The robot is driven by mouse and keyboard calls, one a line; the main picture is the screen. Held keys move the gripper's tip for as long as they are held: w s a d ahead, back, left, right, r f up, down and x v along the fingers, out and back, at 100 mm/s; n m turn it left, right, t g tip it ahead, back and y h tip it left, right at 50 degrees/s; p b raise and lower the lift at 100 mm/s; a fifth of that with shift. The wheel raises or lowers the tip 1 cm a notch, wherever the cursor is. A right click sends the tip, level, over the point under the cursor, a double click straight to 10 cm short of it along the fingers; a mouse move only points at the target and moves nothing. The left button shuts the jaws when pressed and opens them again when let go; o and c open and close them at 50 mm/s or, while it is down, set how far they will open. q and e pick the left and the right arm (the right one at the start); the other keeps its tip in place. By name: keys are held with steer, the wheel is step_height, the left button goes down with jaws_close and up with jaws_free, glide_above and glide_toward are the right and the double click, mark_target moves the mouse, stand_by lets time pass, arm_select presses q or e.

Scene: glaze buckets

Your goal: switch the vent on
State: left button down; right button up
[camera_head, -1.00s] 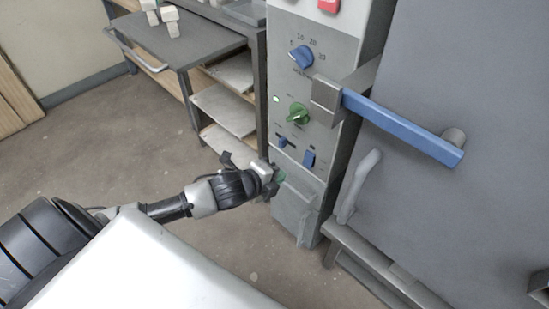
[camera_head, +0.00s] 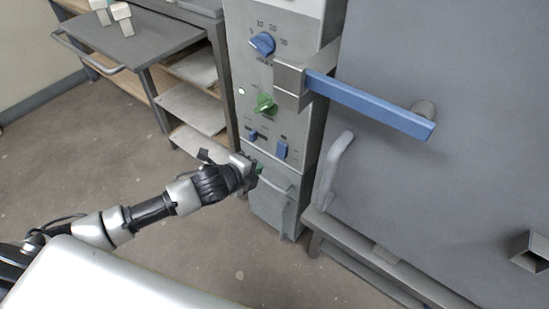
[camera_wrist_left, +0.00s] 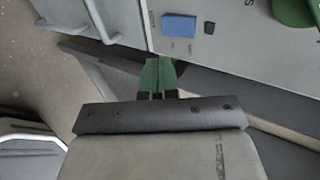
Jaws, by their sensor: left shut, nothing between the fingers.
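The grey control panel (camera_head: 265,75) stands upright in the middle of the head view. It carries a blue dial (camera_head: 262,43), a green knob (camera_head: 266,103), a small blue switch (camera_head: 251,136) and a larger blue switch (camera_head: 282,150). The labels are too small to read, so I cannot tell which one is for the vent. My left gripper (camera_head: 257,172) is shut and empty just below the two switches. In the left wrist view, its green fingertips (camera_wrist_left: 158,74) lie apart from a blue switch (camera_wrist_left: 179,26) in the picture. My right gripper is not in view.
A grey door (camera_head: 420,70) with a blue handle bar (camera_head: 370,106) stands right of the panel. A curved grey handle (camera_head: 332,170) is below the bar. A metal table (camera_head: 135,45) and shelves (camera_head: 190,105) stand left. The floor (camera_head: 90,150) before them is clear.

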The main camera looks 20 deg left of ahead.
mark_target(280, 154)
arm_select(q)
steer(key=x, duration=0.3)
steer(key=b+x, duration=0.1)
steer(key=x, duration=0.2)
steer(key=r+b+x, duration=0.1)
steer(key=x, duration=0.2)
steer(key=shift+w+d, duration=0.1)
steer(key=shift+w, duration=0.2)
steer(key=shift+w+d+f, duration=0.1)
steer(key=shift+w, duration=0.15)
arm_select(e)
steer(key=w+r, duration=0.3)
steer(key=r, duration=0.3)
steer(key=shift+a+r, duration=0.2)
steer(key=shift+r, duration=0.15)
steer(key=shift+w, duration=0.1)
